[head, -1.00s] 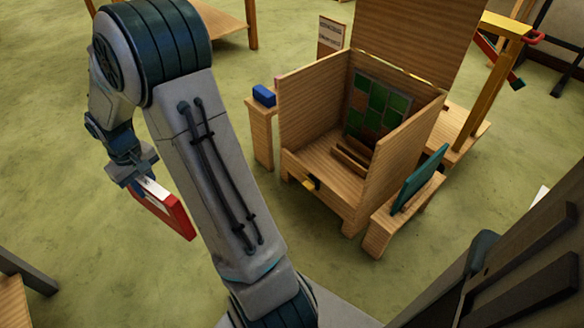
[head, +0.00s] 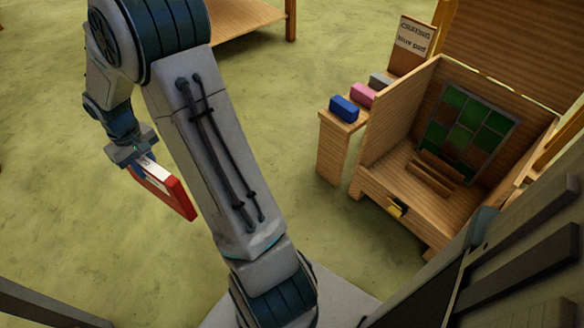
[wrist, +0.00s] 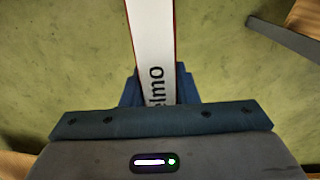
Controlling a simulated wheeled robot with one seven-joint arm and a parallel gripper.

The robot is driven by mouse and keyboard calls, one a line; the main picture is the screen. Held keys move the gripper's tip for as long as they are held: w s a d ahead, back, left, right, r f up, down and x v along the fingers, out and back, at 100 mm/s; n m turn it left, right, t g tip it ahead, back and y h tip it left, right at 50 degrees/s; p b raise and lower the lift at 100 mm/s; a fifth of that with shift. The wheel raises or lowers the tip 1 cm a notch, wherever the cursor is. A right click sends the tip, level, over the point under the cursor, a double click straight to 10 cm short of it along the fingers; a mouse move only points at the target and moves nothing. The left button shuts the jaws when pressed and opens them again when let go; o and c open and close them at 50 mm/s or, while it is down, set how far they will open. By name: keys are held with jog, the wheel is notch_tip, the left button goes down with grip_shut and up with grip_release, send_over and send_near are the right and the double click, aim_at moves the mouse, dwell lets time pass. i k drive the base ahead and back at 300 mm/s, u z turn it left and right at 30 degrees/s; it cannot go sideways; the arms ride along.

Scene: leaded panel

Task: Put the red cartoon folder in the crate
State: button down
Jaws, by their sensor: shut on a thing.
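The red cartoon folder (head: 175,195) is red with a white spine; in the head view it hangs tilted from my gripper (head: 136,160), over the open floor at left. In the wrist view its white spine (wrist: 152,45) shows dark letters, partly readable as "elmo", and runs up from between the blue fingers of my gripper (wrist: 157,88). My gripper is shut on it.
A small wooden stand (head: 333,150) left of the crate holds blue (head: 344,108), pink (head: 363,95) and grey (head: 380,81) blocks. A sign (head: 414,38) stands behind. Dark grey slats (head: 520,240) fill the lower right.

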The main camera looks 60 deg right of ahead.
aim_at(411, 198)
jog(key=i, duration=1.65)
jog(key=z, duration=4.6)
jog(key=i, duration=0.65)
jog(key=z, duration=0.05)
